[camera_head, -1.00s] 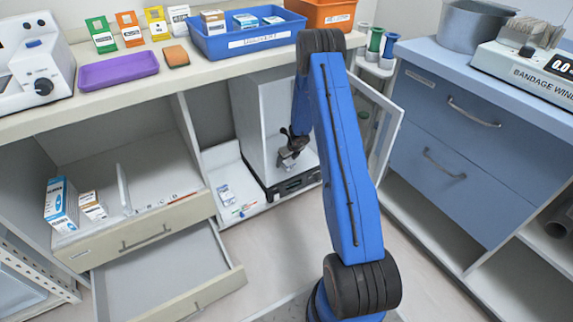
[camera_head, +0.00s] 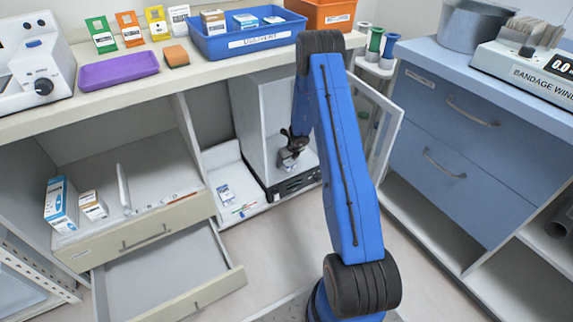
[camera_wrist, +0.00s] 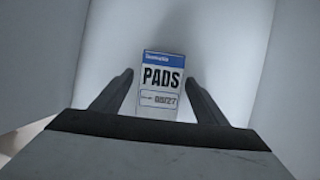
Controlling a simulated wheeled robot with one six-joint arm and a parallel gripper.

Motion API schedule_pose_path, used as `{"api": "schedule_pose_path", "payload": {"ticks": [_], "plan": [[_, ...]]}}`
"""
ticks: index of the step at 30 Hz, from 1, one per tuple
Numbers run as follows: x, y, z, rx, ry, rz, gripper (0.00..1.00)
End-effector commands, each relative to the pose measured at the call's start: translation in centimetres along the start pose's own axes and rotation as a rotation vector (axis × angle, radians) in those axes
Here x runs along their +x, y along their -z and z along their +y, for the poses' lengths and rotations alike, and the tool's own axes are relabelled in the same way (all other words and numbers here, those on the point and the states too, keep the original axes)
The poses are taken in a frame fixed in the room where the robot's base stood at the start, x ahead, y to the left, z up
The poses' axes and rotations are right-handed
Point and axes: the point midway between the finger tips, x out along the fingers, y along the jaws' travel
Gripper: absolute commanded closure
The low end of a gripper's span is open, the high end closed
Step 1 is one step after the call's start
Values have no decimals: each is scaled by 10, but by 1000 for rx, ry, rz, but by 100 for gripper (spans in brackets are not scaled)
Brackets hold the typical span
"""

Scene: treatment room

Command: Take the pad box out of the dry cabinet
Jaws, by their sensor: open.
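The pad box (camera_wrist: 162,84), white with a blue top band and the word PADS, stands ahead of my gripper (camera_wrist: 160,88) in the wrist view. The two fingers are open, one on each side of the box's lower part; I cannot tell whether either touches it. In the head view my gripper (camera_head: 289,158) is inside the dry cabinet (camera_head: 252,132), a white box with a dark control panel along its base. The cabinet's glazed door (camera_head: 383,128) stands open to the right. The pad box cannot be made out in the head view, where my arm covers part of the opening.
Pale cabinet walls (camera_wrist: 48,60) lie close on both sides of my gripper. A blue drawer unit (camera_head: 440,150) stands right of the open door. Two drawers (camera_head: 150,232) are pulled out at the left. A blue tray (camera_head: 243,40) sits on the counter above.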

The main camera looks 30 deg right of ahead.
Motion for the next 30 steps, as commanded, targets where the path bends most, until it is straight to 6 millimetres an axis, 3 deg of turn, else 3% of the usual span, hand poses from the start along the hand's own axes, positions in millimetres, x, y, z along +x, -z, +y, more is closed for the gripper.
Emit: {"api": "schedule_pose_path", "payload": {"ticks": [2,7,20,30], "plan": [[0,0,0,0,0,0,38],[0,0,0,0,0,0,78],[-6,-3,0,-1,1,-1,78],[-42,-18,0,-2,1,-3,78]]}}
